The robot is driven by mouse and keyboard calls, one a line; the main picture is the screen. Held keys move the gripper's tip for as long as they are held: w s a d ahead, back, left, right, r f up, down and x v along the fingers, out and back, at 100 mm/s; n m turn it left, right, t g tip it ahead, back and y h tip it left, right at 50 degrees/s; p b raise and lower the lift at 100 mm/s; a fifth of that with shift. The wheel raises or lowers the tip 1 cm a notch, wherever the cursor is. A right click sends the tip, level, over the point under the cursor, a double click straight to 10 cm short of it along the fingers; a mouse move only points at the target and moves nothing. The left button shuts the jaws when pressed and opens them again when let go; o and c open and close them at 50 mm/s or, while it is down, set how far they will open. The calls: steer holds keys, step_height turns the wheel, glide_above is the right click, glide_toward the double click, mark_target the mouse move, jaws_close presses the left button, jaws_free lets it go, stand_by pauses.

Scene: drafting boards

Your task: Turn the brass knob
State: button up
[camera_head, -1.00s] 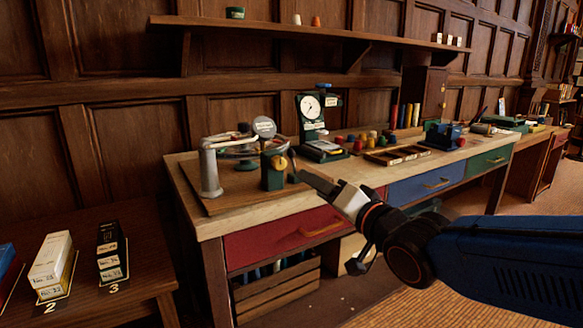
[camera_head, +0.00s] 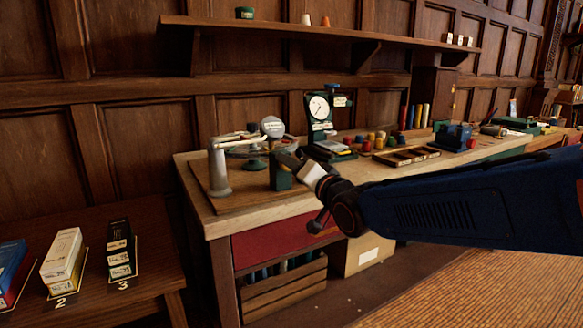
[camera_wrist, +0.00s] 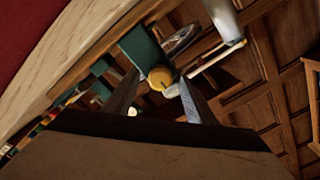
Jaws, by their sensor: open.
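The brass knob (camera_wrist: 160,77) shows in the wrist view as a round golden shape on a dark green block (camera_wrist: 141,47). My gripper (camera_wrist: 158,92) is open there, with one finger on each side of the knob; whether either finger touches it I cannot tell. In the head view my gripper (camera_head: 291,162) is at the green block (camera_head: 279,177) on the left part of the bench, and it hides the knob. The block stands upright on a wooden board (camera_head: 237,204).
A pale curved post (camera_head: 218,168) and a round disc (camera_head: 272,127) stand close to the block. A dial gauge (camera_head: 319,107) stands behind to the right. Numbered boxes (camera_head: 61,255) lie on a side table at left. The bench's front edge runs below my arm.

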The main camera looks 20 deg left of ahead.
steer(key=shift+w+a, duration=0.35)
steer(key=c, duration=1)
steer(key=shift+c, duration=0.2)
steer(key=shift+n, duration=0.3)
